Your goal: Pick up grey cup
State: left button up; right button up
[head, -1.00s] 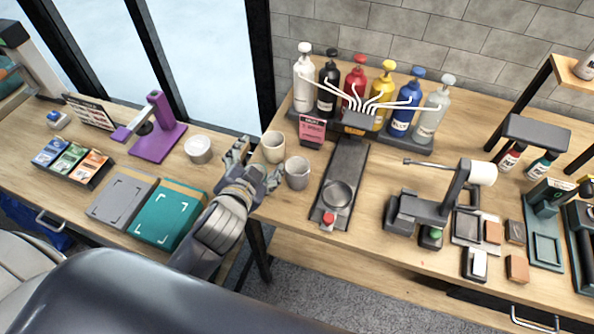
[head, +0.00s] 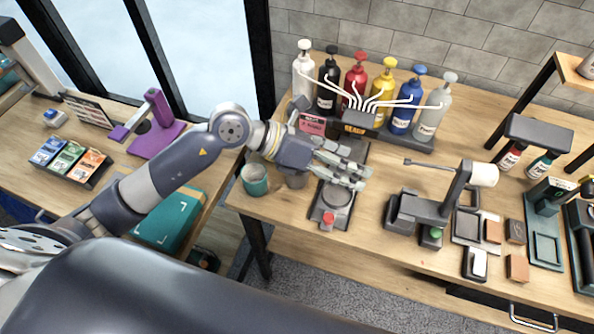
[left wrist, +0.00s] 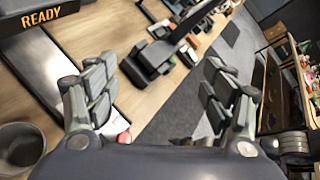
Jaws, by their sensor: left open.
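My left gripper (head: 360,176) is open and empty. It hangs to the right of the cup, over the dispenser's dark platform. In the left wrist view the gripper (left wrist: 160,72) has its two fingers spread wide. My right gripper is not in view.
A grey machine with a white roll (head: 484,174) stands farther right. Bare wood lies in front of the cups.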

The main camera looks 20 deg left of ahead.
pick_arm(q)
jog(key=w+a+f+m+y, duration=0.15)
jog(key=a+f+y, duration=0.25)
jog(key=a, duration=0.4)
jog(key=w+a+f+y, duration=0.2)
jog(key=a+f+y, duration=0.15)
jog(key=a, duration=0.35)
jog(key=shift+g+y, duration=0.3)
jog(key=shift+y, duration=0.25)
jog(key=p+x, duration=0.1)
jog(key=x, duration=0.3)
jog(key=shift+w, duration=0.1)
jog(key=shift+w+f, duration=0.1)
jog(key=shift+f, duration=0.25)
jog(key=shift+w+d+f+p, duration=0.1)
jog(key=shift+d+f+p, duration=0.15)
jog(key=shift+f+p, duration=0.35)
jog(key=p+x, duration=0.1)
jog(key=x, duration=0.2)
jog(key=shift+w+d+r+p, duration=0.1)
jog(key=shift+d+p, duration=0.05)
jog(key=shift+p, duration=0.2)
jog(key=shift+w+d+f, duration=0.1)
jog(key=shift+w+f, duration=0.05)
jog(key=shift+f, duration=0.4)
jog(key=c, duration=1)
